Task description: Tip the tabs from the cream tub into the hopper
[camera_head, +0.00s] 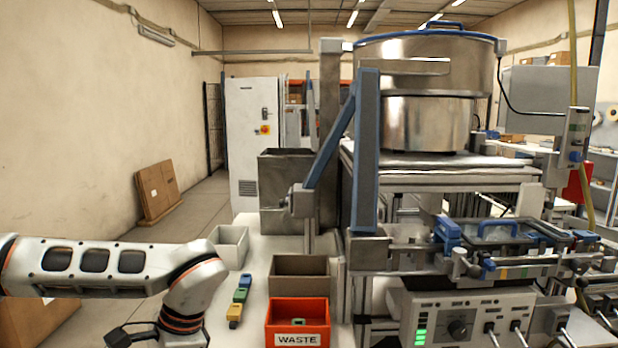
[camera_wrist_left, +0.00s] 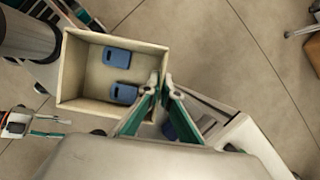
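The cream tub (camera_wrist_left: 84,106) is in the left wrist view, with two blue tabs (camera_wrist_left: 117,57) lying apart on its floor. My left gripper (camera_wrist_left: 161,80) has its green fingers close together on either side of the tub's right wall, pinching it near the rim. Floor tiles show around the tub. In the head view only my left gripper's dark part (camera_head: 130,335) shows at the bottom edge; the held tub is out of that view. A grey open-topped steel box (camera_head: 285,205) and a large steel bowl (camera_head: 425,75) stand ahead; I cannot tell which is the hopper.
On the bench stand a pale bin (camera_head: 231,243), a grey-beige bin (camera_head: 298,268) and an orange waste bin (camera_head: 297,312). A blue-edged frame post (camera_head: 364,150) rises right of the steel box. Open floor lies left.

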